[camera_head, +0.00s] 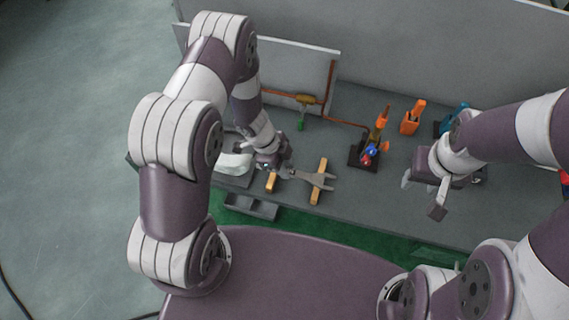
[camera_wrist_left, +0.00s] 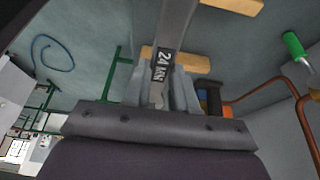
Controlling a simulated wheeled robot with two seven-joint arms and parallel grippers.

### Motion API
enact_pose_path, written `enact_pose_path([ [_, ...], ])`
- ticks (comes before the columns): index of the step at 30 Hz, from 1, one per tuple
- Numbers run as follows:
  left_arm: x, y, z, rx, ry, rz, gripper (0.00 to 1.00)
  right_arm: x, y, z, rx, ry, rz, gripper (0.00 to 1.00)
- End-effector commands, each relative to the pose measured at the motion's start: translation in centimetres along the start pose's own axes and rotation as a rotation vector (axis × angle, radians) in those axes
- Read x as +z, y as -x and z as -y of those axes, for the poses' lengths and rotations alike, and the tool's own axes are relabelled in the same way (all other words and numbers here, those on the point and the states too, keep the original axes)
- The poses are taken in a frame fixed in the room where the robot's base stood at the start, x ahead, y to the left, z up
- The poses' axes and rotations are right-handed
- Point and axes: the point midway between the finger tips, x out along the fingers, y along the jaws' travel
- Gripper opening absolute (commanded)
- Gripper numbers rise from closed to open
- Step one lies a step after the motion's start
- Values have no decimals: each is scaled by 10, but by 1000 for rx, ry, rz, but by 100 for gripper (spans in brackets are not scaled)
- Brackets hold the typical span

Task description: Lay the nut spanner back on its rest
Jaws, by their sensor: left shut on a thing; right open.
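The nut spanner (camera_head: 306,176) is grey, with a forked open jaw at its right end. A "24 MM" label shows on its handle in the left wrist view (camera_wrist_left: 162,66). My left gripper (camera_head: 286,171) is shut on the handle; its fingers flank it in the left wrist view (camera_wrist_left: 163,90). The rest is two wooden bars, a right one (camera_head: 317,190) and a left one (camera_head: 271,183). The spanner lies across above the right bar; I cannot tell whether it touches. My right gripper (camera_head: 424,193) is open and empty over the bench's right side.
A dark block with red, blue and orange parts (camera_head: 367,152) stands right of the rest. An orange holder (camera_head: 412,117) stands behind it. Copper pipe with a green-handled valve (camera_head: 301,124) runs behind. A grey tray (camera_head: 251,207) lies in front, and a white item (camera_head: 234,163) lies left.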

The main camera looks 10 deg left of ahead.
Motion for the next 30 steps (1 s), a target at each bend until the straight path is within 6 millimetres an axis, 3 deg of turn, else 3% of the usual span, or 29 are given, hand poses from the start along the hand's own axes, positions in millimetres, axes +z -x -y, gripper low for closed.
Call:
enact_pose_path([
  [5,1,7,0,3,4,-2,0,-2,14,0,0,0,0,44],
  [7,8,-12,0,2,2,-2,0,0,-4,0,0,0,-1,44],
  [16,24,-50,0,2,3,-2,0,4,-32,0,0,0,0,44],
  [30,28,-59,1,0,2,-2,0,4,-35,0,0,0,0,44],
])
